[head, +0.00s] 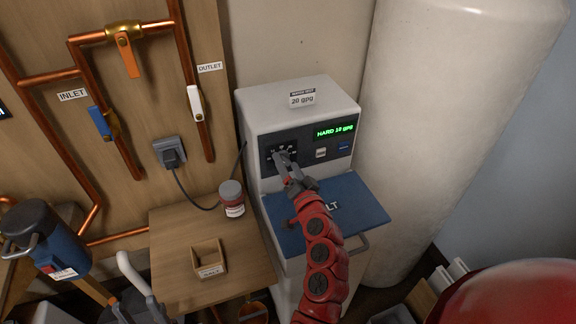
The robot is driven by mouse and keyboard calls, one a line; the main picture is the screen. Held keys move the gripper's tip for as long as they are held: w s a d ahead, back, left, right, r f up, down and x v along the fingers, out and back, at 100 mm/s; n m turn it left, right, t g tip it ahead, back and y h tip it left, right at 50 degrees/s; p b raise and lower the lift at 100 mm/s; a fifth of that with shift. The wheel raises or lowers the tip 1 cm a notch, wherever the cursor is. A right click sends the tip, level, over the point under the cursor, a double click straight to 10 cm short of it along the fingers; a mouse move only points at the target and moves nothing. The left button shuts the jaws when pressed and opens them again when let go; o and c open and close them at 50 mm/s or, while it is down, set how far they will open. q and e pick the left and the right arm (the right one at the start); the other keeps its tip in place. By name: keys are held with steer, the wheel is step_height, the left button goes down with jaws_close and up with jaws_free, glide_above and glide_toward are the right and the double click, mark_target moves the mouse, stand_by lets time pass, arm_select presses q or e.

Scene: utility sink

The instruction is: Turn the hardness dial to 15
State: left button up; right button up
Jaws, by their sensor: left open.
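The hardness dial (281,158) sits on a dark panel on the upper left of the softener's front face. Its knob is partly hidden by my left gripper. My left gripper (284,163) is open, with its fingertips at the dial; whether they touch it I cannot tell. The green display (335,130) reads HARD and what looks like 18 gpg, though the second digit is blurry. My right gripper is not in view.
The grey softener (285,112) carries a 20 gpg tag (302,98) on top and a blue salt lid (355,208) below the panel. Two small buttons sit right of the dial. A wooden stand (170,240) with a jar (232,198) and a small box (208,256) stands left. A large white tank (455,90) stands right.

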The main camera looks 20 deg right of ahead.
steer(key=s+p, duration=0.5)
steer(key=s, duration=1.2)
steer(key=shift+s+d, duration=0.2)
steer(key=shift+d, duration=0.1)
